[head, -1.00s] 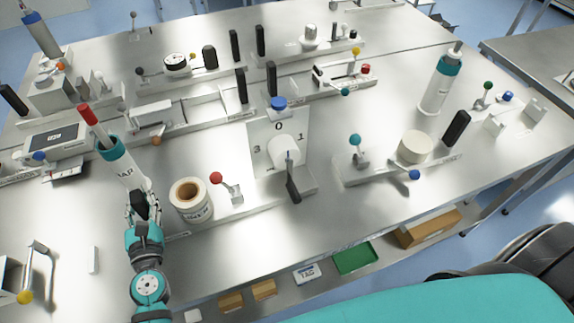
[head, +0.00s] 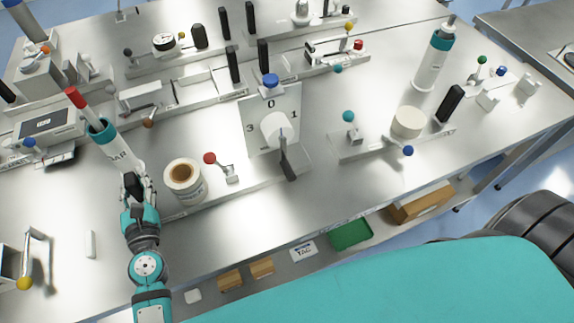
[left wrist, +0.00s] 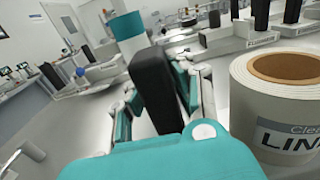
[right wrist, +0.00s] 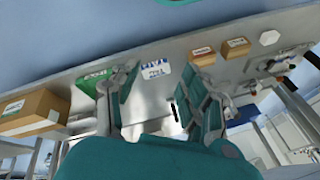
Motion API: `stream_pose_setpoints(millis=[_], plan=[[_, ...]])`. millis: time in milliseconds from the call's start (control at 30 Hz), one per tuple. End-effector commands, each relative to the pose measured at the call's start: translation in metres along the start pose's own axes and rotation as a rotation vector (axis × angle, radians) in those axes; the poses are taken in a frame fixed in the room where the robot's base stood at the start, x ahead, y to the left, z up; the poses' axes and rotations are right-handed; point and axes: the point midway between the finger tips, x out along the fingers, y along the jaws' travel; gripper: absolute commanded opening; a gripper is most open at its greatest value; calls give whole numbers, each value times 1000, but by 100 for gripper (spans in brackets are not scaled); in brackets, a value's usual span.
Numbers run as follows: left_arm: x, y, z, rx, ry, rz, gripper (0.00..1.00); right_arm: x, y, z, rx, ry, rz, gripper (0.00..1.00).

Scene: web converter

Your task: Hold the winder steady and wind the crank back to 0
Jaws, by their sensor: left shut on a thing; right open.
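The winder has an upright pale dial plate (head: 257,118) marked 3, 0 and 1, with 0 at the top. A white round hub (head: 272,124) sits on it. The crank's dark grip (head: 287,164) shows below the hub, away from the 0. A blue knob (head: 270,80) tops the plate. A label roll (head: 183,182) stands left of the dial. My left gripper (head: 136,185) is shut on a black upright handle (left wrist: 155,85), left of the roll. My right gripper (right wrist: 160,105) is open and empty; only its wrist view shows it.
A red-tipped teal-and-white bottle (head: 110,140) stands behind my left gripper. A small red-knobbed lever (head: 210,158) is between roll and dial. A fixture with a teal knob (head: 348,117) lies right.

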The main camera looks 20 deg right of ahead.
Motion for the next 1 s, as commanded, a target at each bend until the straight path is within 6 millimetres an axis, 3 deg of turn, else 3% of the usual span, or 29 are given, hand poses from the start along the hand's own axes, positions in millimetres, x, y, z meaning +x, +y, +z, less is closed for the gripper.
stream_pose_setpoints(millis=[33,267,633,700,800,1000], plan=[[-4,-1,-12,1,23,-4,0,-7,-9,-6,119,29,-45,46],[-4,-1,-12,0,23,-4,0,-49,-59,-33,714,78,-294,46],[-4,-1,-12,-1,23,-5,0,-131,-127,-59,1542,-108,-663,46],[-4,-1,-12,-1,23,-5,0,-149,-166,-78,1538,-156,-798,46],[-4,-2,-12,-1,23,-5,0,-177,-205,-92,1541,-234,-947,46],[-4,-1,-12,-1,23,-5,0,-238,-270,-112,1519,-418,-1206,46]])
